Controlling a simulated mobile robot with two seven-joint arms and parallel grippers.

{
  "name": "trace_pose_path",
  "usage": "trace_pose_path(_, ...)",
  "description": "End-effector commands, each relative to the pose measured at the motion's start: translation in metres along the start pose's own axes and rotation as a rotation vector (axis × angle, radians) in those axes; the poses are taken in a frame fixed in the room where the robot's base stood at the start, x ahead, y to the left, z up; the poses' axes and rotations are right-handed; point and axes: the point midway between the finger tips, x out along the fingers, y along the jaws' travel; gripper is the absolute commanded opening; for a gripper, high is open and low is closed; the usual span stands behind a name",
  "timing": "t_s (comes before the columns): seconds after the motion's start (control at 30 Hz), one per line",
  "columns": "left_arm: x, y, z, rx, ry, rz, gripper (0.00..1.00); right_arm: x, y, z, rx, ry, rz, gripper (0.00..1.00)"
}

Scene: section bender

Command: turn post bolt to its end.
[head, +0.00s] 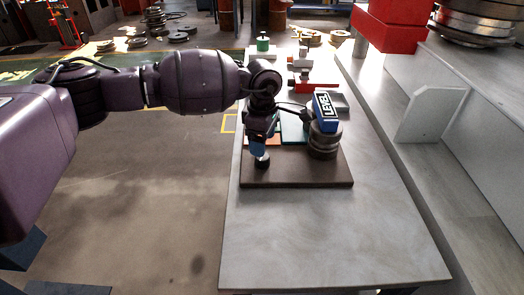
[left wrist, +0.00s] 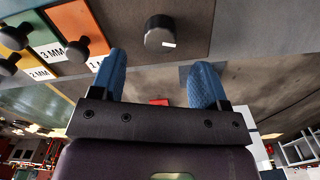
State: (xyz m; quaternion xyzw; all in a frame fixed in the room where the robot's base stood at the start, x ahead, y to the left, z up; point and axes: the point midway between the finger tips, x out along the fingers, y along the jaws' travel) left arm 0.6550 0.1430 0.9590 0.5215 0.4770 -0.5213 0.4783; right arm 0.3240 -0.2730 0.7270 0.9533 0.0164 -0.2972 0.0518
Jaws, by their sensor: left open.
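A dark round knob with a white mark, which looks like the post bolt (left wrist: 160,34), stands on the brown board in the left wrist view. In the head view it shows as a small black knob (head: 262,162) near the board's left edge. My left gripper (head: 259,146) is just above it, pointing down. In the left wrist view my left gripper (left wrist: 160,62) has its blue fingers spread wide. The knob lies between their lines, just past the tips, with no visible contact. My right gripper is not in view.
The brown board (head: 300,178) lies on a long grey bench (head: 330,235). A round post (head: 323,140) with a blue LEVEL sign (head: 326,105) stands right of the gripper. Coloured plates with black knobs and MM labels (left wrist: 52,53) lie beside the bolt. The near bench is clear.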

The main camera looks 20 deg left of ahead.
Motion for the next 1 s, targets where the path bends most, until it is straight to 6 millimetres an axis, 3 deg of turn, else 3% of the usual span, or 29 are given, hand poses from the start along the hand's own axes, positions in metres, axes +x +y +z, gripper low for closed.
trace_pose_path(0.1, -0.022, 0.0, 0.0, 0.0, 0.001, 0.004, 0.68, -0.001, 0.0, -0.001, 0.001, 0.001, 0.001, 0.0)
trace_pose_path(0.3, -0.043, 0.0, 0.0, 0.0, 0.001, 0.001, 0.68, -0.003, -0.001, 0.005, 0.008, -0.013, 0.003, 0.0)
trace_pose_path(0.9, -0.048, 0.0, 0.0, 0.0, 0.0, -0.001, 0.68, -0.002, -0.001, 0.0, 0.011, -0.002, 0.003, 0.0)
trace_pose_path(1.0, -0.048, 0.0, 0.0, 0.0, -0.001, -0.001, 0.68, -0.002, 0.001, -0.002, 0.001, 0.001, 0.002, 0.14)
